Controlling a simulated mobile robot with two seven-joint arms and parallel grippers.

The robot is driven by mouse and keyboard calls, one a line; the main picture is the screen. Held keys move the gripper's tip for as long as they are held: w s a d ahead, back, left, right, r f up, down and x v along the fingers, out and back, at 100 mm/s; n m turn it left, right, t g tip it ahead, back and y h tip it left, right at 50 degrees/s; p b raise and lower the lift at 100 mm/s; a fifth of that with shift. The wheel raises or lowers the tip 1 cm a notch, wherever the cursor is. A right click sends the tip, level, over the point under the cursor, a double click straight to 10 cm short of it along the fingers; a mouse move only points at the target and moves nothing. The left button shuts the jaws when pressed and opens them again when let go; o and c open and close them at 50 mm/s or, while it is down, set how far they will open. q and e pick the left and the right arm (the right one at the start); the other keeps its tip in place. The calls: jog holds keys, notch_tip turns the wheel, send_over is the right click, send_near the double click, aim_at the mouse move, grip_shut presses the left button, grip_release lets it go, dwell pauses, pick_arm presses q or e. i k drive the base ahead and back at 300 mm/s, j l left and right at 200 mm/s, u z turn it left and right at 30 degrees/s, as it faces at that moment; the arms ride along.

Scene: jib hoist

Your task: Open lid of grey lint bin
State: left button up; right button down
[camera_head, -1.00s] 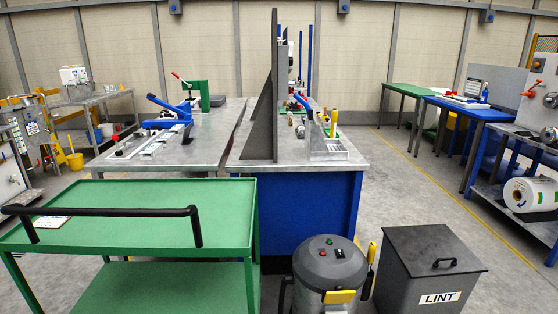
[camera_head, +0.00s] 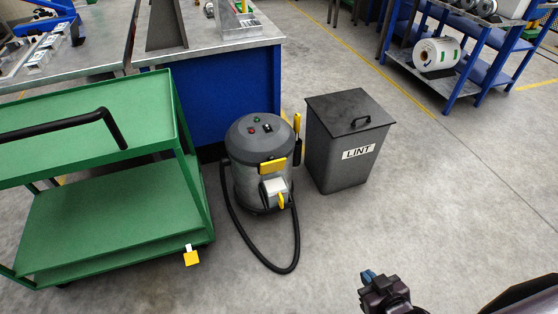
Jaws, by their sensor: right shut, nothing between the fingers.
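The grey lint bin (camera_head: 338,155) stands on the floor right of the middle, with a white LINT label on its front. Its flat dark lid (camera_head: 335,105) lies shut on top, with a black bar handle (camera_head: 361,122) near the right front edge. My right gripper (camera_head: 369,277) is low in the picture, in front of the bin and well apart from it. It is shut and empty. My left gripper is not in view.
A grey vacuum (camera_head: 255,130) with a looped black hose (camera_head: 288,268) stands close left of the bin. A green trolley (camera_head: 110,225) is at the left. A workbench with a blue side (camera_head: 228,95) is behind. The floor (camera_head: 460,190) right of the bin is clear.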

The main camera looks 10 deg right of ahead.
aim_at(344, 113)
jog(key=z, duration=1.35)
jog(key=i+l+z, duration=0.1)
jog(key=i+z, duration=0.25)
jog(key=i, duration=0.2)
jog(key=i+z, duration=0.35)
jog(key=i, duration=0.15)
jog(key=i+z, duration=0.15)
jog(key=i, duration=1.2)
jog(key=i+z, duration=0.1)
jog(key=i, duration=1.25)
jog(key=i+u, duration=0.4)
jog(key=i+l+u, duration=0.2)
jog(key=i+u, duration=0.2)
jog(key=i, duration=0.25)
jog(key=i+j+u, duration=0.15)
jog(key=i+u, duration=0.95)
jog(key=u, duration=0.15)
jog(key=i+l+u, duration=0.1)
jog(key=u, duration=0.25)
jog(key=i+l+u, duration=0.2)
jog(key=u, duration=0.15)
jog(key=i+u, duration=0.1)
jog(key=u, duration=1.35)
